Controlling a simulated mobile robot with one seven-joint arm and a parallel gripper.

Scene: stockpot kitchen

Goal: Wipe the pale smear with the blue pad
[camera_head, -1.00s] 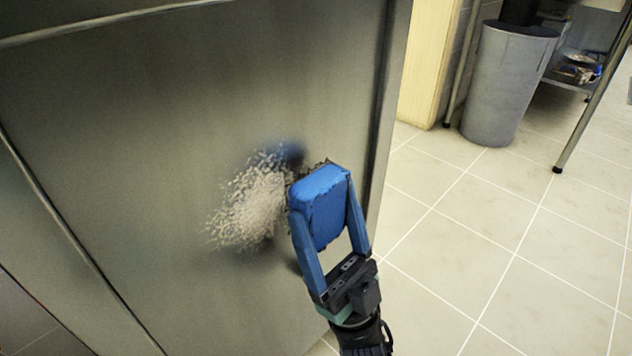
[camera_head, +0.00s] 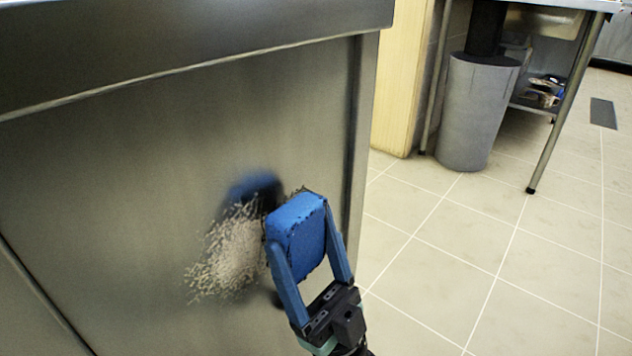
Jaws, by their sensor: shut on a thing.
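The blue pad (camera_head: 303,238) is held upright between the two blue fingers of my gripper (camera_head: 309,262), which is shut on it. The pale smear (camera_head: 232,252) is a speckled, whitish patch on the upright steel panel (camera_head: 130,190). The pad is just right of the smear and overlaps its right edge in the picture, hiding part of it. A blue reflection of the pad shows in the steel above the smear. I cannot tell whether the pad touches the panel.
The panel ends at a vertical edge (camera_head: 357,140) to the right of the pad, and a ledge (camera_head: 200,40) runs along its top. A grey bin (camera_head: 478,115) stands under a steel table (camera_head: 560,110) at the back right. The tiled floor (camera_head: 450,250) between is clear.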

